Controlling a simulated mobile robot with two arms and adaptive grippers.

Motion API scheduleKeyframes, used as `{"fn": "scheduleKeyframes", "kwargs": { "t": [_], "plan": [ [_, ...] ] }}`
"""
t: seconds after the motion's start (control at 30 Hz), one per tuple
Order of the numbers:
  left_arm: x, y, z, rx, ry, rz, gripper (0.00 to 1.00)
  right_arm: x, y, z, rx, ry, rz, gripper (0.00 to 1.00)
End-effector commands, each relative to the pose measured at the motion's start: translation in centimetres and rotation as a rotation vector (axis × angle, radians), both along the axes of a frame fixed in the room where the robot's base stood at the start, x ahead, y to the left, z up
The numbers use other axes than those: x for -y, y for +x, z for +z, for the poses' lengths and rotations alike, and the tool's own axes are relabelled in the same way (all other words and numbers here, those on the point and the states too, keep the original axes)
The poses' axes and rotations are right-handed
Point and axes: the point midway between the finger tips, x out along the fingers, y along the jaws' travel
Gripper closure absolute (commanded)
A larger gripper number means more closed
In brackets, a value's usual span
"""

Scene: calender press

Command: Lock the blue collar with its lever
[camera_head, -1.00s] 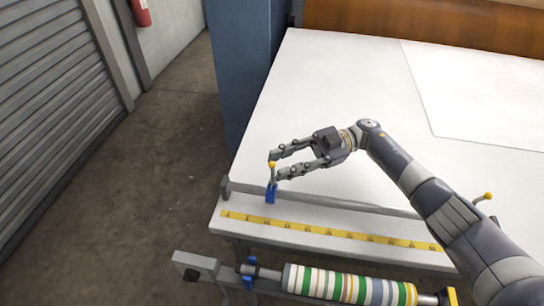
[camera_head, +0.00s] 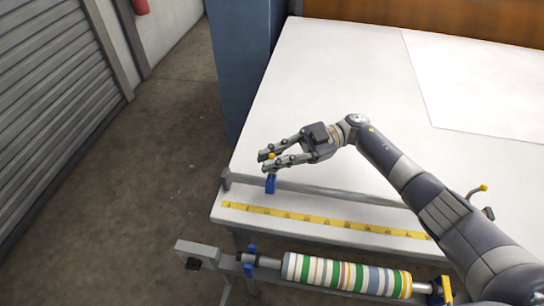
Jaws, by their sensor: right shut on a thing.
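The blue collar (camera_head: 270,184) sits on the grey rail (camera_head: 330,193) along the front of the white table, near its left end. Its lever stands up from it and ends in a yellow knob (camera_head: 271,156). My right gripper (camera_head: 267,160) reaches in from the right and is shut on the lever at the knob, just above the collar. The fingers partly cover the lever. My left gripper is out of view.
A yellow measuring tape (camera_head: 325,221) runs along the table's front edge. Another yellow-knobbed lever (camera_head: 484,188) stands at the right. A blue column (camera_head: 243,65) rises behind the left side.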

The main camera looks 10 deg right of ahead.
Motion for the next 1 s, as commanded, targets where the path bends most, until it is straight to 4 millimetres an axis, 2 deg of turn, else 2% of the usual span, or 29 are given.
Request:
{"fn": "scheduleKeyframes", "kwargs": {
  "t": [0.23, 0.7, 1.0],
  "plan": [
    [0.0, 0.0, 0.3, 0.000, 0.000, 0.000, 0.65, -0.1, -0.4, 0.1, 0.082, -0.026, -0.001, 1.00],
    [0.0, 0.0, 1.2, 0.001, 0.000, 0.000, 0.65, -0.7, -2.2, -0.4, 0.406, -0.128, -0.002, 1.00],
    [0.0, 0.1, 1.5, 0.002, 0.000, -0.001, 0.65, -0.9, -2.9, -1.0, 0.544, -0.174, -0.004, 1.00]
  ]
}}
